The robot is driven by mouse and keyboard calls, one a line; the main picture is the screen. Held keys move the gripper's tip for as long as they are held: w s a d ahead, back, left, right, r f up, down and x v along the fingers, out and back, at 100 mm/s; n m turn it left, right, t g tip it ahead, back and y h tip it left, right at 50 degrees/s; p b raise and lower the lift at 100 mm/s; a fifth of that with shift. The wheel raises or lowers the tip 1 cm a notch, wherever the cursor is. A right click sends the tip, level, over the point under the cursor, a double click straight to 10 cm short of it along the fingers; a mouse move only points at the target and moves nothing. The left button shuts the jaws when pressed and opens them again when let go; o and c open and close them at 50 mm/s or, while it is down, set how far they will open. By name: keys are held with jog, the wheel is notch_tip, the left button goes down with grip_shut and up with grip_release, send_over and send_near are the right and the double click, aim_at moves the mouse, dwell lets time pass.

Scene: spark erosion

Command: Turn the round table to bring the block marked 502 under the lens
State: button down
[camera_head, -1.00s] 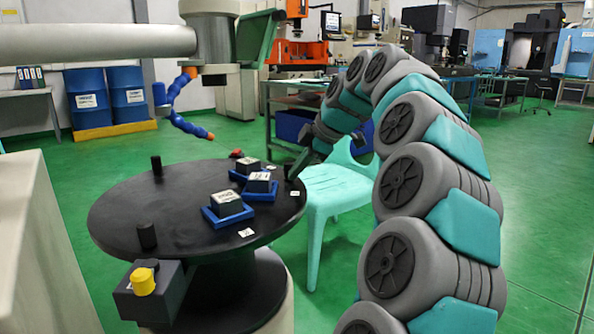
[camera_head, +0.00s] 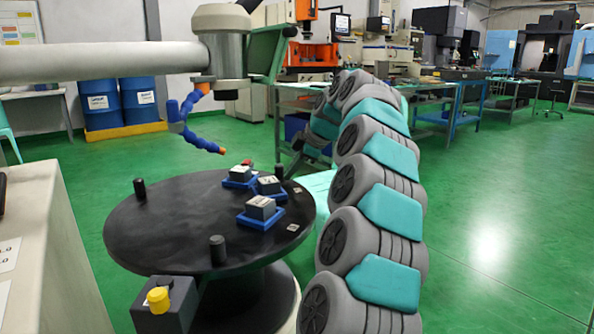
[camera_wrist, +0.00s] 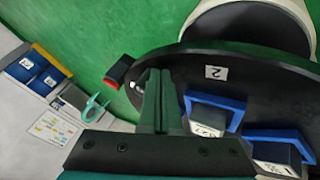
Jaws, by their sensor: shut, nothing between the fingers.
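The black round table (camera_head: 165,235) carries several blocks in blue trays on its right half: a back block (camera_head: 240,173), a middle block (camera_head: 268,184) and a front block (camera_head: 261,207). Their marks are too small to read. Upright black pegs stand near the rim at left (camera_head: 140,189), front (camera_head: 218,250) and right (camera_head: 279,172). The lens (camera_head: 228,93) hangs under an overhead head, above the table's far side. My gripper (camera_wrist: 158,75) is shut and empty at the table's edge, close to two trays in the wrist view; my arm partly hides it in the head view.
A blue jointed hose with an orange tip (camera_head: 200,138) hangs over the table. A grey box with a yellow knob (camera_head: 160,300) is at the table's front. Open green floor lies to the right.

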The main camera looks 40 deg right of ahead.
aim_at(281, 167)
jog(key=shift+w+a+p, duration=0.2)
jog(key=shift+w+p, duration=0.5)
jog(key=shift+w, duration=1.3)
